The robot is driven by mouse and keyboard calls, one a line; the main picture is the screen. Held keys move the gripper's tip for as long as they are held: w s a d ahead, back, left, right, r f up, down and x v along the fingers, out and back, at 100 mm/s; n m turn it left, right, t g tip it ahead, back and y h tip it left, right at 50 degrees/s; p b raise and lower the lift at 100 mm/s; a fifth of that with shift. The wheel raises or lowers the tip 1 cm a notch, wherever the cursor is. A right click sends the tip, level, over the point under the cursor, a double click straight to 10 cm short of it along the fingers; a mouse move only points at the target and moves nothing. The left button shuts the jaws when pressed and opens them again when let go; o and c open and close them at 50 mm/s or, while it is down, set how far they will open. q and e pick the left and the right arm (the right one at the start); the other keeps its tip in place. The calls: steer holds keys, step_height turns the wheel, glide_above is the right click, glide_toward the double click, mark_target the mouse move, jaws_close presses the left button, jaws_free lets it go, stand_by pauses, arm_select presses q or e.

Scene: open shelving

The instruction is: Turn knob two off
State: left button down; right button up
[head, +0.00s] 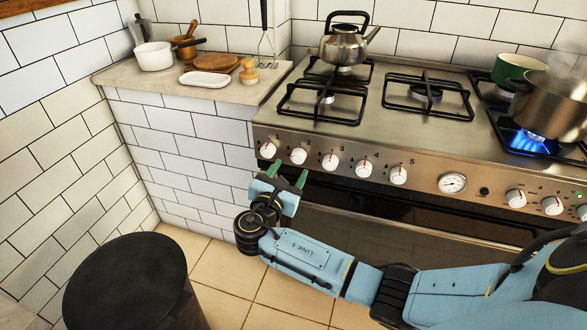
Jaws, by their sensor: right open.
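A row of white knobs with red marks runs along the left of the stove's front panel. The second knob from the left (299,156) appears to be knob two; its own number is too small to read surely. The first knob (267,149) is left of it, and the third knob (331,162) is right of it. My right gripper (290,174) is open, with its two green fingers pointing up toward the panel just below the first two knobs. It appears empty and apart from the knobs. My left gripper is not in view.
A blue flame (530,141) burns under a steel pot (551,105) at right. A kettle (344,46) stands on a back burner. More knobs (515,198) sit at the panel's right. A dark bin (130,285) stands at lower left; tiled floor (222,268) lies between.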

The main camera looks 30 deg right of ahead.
mark_target(297, 160)
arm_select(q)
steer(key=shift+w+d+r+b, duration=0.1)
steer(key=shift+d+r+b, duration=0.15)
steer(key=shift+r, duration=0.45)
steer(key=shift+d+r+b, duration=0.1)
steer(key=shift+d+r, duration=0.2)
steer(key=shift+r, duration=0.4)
arm_select(e)
steer(key=shift+x, duration=1.85)
steer(key=shift+c, duration=0.2)
steer(key=c, duration=0.9)
steer(key=shift+c, duration=0.2)
